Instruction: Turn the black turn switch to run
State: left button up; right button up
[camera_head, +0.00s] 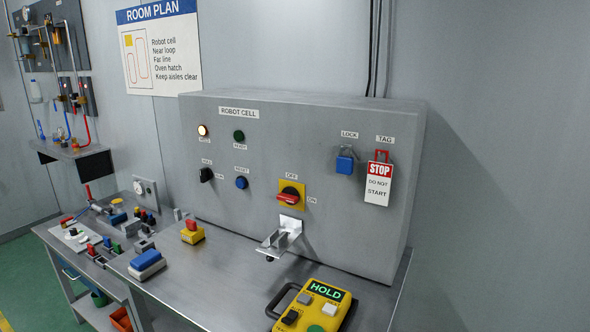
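The black turn switch (206,174) is on the left part of the grey panel front (330,235), below a lit whitish lamp (202,130) and left of a blue button (241,183). Small labels sit above it and to its right; they are too small to read surely. Which label the knob points at is not clear. Neither of my grippers is in view, and nothing touches the switch.
A red rotary handle (289,196) on a yellow plate lies roughly level, toward ON. A blue padlock (345,163) and a STOP tag (379,178) hang at right. A metal bracket (280,238) juts out below. A yellow pendant (318,307) reading HOLD lies on the bench.

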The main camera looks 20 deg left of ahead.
aim_at(205, 175)
jog(key=u, duration=1.35)
jog(key=i+j+z, duration=0.1)
jog(key=j, duration=0.25)
jog(key=i+j+z, duration=0.15)
jog(key=i+j, duration=0.2)
jog(key=i+j+z, duration=0.1)
jog(key=j, duration=0.35)
jog(key=i+j+z, duration=0.1)
jog(key=i+j, duration=0.15)
jog(key=j, duration=0.15)
